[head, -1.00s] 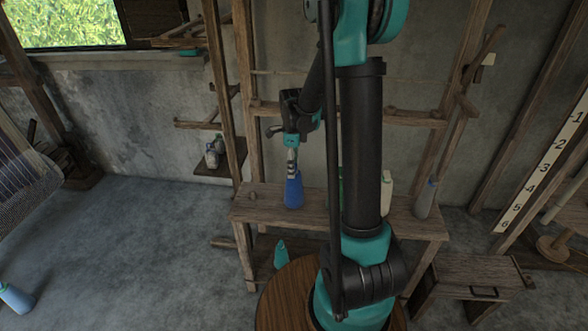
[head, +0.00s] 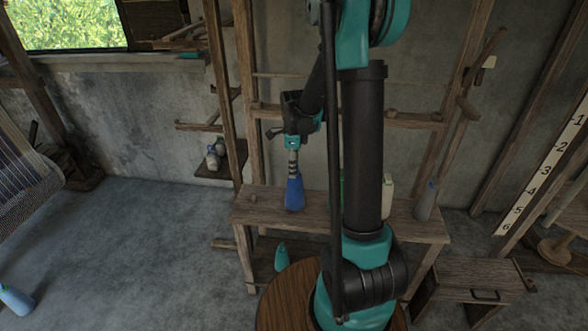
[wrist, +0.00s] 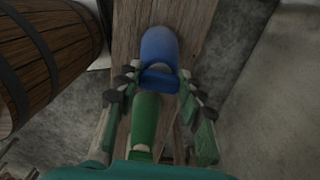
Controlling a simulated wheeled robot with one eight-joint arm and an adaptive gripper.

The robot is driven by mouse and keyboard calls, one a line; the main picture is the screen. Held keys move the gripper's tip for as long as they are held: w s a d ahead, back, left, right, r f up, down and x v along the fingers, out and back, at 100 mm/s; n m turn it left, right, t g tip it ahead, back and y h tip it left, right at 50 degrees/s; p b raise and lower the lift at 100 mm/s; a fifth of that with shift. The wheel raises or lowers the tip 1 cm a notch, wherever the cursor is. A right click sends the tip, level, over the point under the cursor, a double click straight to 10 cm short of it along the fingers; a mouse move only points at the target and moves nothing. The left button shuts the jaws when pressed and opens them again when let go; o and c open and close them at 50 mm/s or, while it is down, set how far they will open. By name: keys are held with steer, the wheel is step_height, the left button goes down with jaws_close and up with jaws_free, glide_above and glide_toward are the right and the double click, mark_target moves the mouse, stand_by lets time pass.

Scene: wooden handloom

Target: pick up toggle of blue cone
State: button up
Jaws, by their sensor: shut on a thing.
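The blue cone (head: 294,194) stands upright on the wooden bench (head: 265,205) in the head view. My gripper (head: 292,168) points down at the top of the cone, with its fingers closed in there. In the wrist view the blue cone (wrist: 158,48) is beyond the fingertips, with a darker blue, loop-like part (wrist: 160,76) at its near end. My gripper (wrist: 160,92) has a finger on each side of that end and is shut on it. The toggle itself is too small and covered to make out clearly.
A green cone (wrist: 146,122) shows near the palm in the wrist view. A white bottle (head: 387,196) and a grey bottle (head: 426,201) stand farther right on the bench. A teal bottle (head: 281,258) is below it. A wooden barrel (wrist: 50,50) is at left in the wrist view.

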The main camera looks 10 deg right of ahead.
step_height(320, 180, up, 20)
stand_by(0.4)
steer(key=shift+f, duration=0.15)
